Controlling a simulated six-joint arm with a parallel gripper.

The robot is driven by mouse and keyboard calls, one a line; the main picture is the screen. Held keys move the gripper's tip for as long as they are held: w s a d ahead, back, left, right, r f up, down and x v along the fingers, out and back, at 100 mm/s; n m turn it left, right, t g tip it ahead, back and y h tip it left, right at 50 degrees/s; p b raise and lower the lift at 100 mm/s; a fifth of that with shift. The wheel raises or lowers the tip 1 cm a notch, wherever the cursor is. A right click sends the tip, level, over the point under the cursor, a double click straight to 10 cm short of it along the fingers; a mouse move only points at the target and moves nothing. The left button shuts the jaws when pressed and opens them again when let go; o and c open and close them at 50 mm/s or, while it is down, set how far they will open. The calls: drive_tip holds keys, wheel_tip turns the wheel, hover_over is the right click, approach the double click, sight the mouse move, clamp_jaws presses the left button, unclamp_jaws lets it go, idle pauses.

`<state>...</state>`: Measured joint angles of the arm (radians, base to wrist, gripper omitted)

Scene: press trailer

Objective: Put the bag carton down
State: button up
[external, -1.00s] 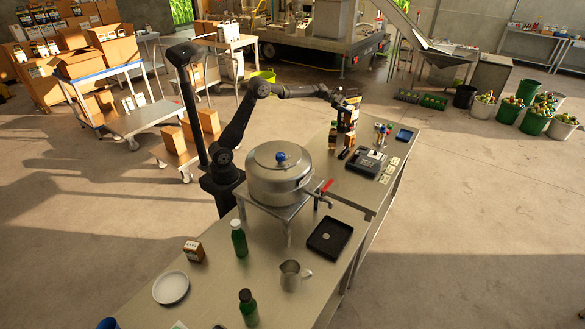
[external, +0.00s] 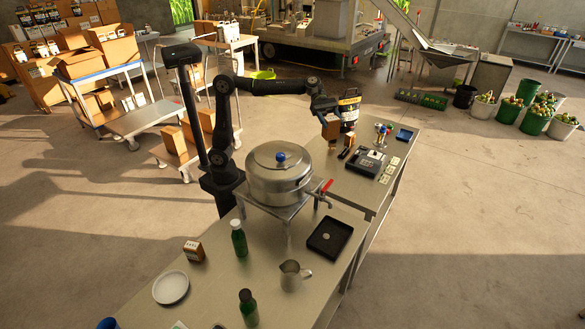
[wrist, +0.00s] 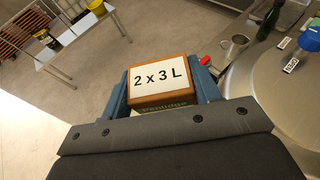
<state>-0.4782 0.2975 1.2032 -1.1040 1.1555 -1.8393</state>
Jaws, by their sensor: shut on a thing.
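My gripper (external: 327,112) is above the far end of the workbench (external: 360,197). It is shut on the bag carton (external: 331,131), a small brown box. In the wrist view, my blue jaws (wrist: 164,95) flank the carton (wrist: 160,82), whose white top label reads "2 x 3 L". The carton looks upright in the external view. I cannot tell whether its base touches anything.
A large lidded steel pot (external: 279,178) stands on a stand nearer the camera. Small items and a black device (external: 368,163) crowd the bench's far end. A black tray (external: 329,237) lies beside the pot.

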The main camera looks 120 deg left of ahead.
drive_tip(key=s+d+r+m+g+h, duration=0.1)
drive_tip(key=s+d+m+g+h, duration=0.2)
drive_tip(key=d, duration=0.8)
drive_tip(key=s+d+m+g, duration=0.2)
drive_tip(key=s+d, duration=0.3)
drive_tip(key=d, duration=0.7)
drive_tip(key=s+d+r+m+g+h, duration=0.1)
drive_tip(key=s+d+m+g+h, duration=0.2)
drive_tip(key=d, duration=0.8)
drive_tip(key=d+f+n+t+y, duration=0.1)
drive_tip(key=d+f, duration=0.5)
drive_tip(key=d, duration=0.5)
drive_tip(key=d+f, duration=0.5)
drive_tip(key=d, duration=0.6)
drive_tip(key=s+d+f+t, duration=0.1)
drive_tip(key=s+d+f, duration=0.5)
drive_tip(key=d+f, duration=0.35)
drive_tip(key=s+d+f, duration=0.5)
drive_tip(key=d+f, duration=0.4)
drive_tip(key=d, duration=0.1)
drive_tip(key=shift+n, duration=0.3)
drive_tip(key=shift+w+a+f, duration=0.35)
drive_tip(key=shift+w+f, duration=1.55)
drive_tip(key=shift+w+a+f, duration=0.3)
drive_tip(key=shift+w+f, duration=1.55)
drive_tip(key=shift+w, duration=0.05)
drive_tip(key=shift+w+a+f, duration=0.35)
drive_tip(key=shift+w+f, duration=1.55)
